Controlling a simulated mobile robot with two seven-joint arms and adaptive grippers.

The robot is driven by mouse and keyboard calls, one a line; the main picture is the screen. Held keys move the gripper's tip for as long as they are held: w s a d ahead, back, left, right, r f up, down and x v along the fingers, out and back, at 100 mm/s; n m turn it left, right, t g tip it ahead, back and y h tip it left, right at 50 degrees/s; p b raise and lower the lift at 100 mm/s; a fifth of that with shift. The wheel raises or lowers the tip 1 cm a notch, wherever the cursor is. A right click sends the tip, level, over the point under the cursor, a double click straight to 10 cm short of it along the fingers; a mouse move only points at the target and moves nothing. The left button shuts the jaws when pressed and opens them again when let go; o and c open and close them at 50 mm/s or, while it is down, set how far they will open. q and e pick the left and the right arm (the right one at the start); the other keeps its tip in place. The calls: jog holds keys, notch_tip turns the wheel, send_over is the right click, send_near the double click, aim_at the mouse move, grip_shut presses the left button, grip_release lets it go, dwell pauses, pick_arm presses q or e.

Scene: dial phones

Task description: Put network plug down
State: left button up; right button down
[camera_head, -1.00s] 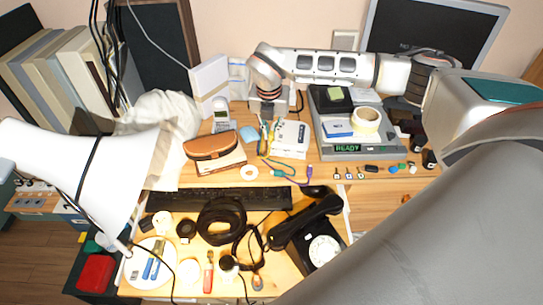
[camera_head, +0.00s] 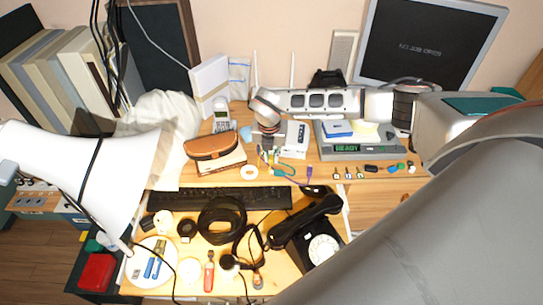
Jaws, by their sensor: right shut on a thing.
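My right arm reaches in from the right across the back of the desk. My right gripper (camera_head: 267,148) points down just left of a white box-shaped device (camera_head: 297,133). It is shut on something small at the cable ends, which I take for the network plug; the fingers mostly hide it. Yellow and blue cables (camera_head: 264,157) show right under the fingers. A teal cable (camera_head: 284,169) runs from there to a purple plug (camera_head: 309,172) on the desk. I cannot tell whether the held plug touches the desk. My left gripper is not in view.
A cordless phone (camera_head: 221,117) and a brown case (camera_head: 211,145) stand left of the gripper. A grey unit reading READY (camera_head: 360,150) is at right. A keyboard (camera_head: 220,198) and a black dial phone (camera_head: 318,240) lie in front. Small connectors line the right edge.

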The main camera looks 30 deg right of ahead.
jog(key=shift+f, duration=0.15)
jog(key=c, duration=2.1)
grip_release()
